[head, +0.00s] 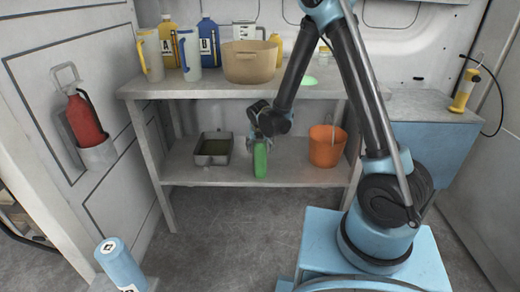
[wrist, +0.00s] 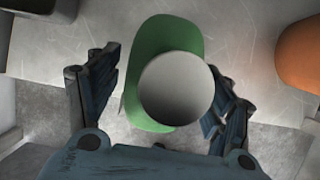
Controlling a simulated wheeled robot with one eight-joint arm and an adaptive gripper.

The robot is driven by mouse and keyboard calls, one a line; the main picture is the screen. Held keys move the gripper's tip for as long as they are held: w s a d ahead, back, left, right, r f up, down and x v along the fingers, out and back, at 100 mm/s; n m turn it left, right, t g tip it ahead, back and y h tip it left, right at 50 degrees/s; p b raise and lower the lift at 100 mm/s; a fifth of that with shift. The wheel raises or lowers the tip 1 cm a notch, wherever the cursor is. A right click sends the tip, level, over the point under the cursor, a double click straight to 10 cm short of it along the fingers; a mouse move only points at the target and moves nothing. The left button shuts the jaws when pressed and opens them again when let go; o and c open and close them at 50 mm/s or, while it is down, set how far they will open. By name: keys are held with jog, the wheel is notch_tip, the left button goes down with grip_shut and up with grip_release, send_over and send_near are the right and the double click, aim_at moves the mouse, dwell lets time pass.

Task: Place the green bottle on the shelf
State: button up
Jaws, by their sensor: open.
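The green bottle (head: 260,160) stands upright on the lower shelf (head: 215,175), close to its front edge, between a dark metal tray and an orange bucket. In the wrist view I look down on the green bottle (wrist: 150,50) and its round grey-white top. My gripper (head: 259,135) is at the top of the bottle. In the wrist view my gripper's open fingers (wrist: 160,100) are on either side of the bottle, with gaps visible on both sides.
The dark metal tray (head: 213,149) is to the left and the orange bucket (head: 327,146) to the right on the same shelf. The upper shelf (head: 200,87) above holds jugs, bottles and a tan tub (head: 250,63). Bare shelf shows on both sides of the bottle.

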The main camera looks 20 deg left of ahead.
jog(key=shift+s+d+r, duration=0.1)
jog(key=shift+s+r, duration=0.15)
jog(key=shift+r, duration=0.4)
jog(key=s+d, duration=0.2)
jog(key=s, duration=0.9)
jog(key=shift+s+d, duration=0.25)
jog(key=shift+s, duration=0.1)
jog(key=shift+f, duration=0.1)
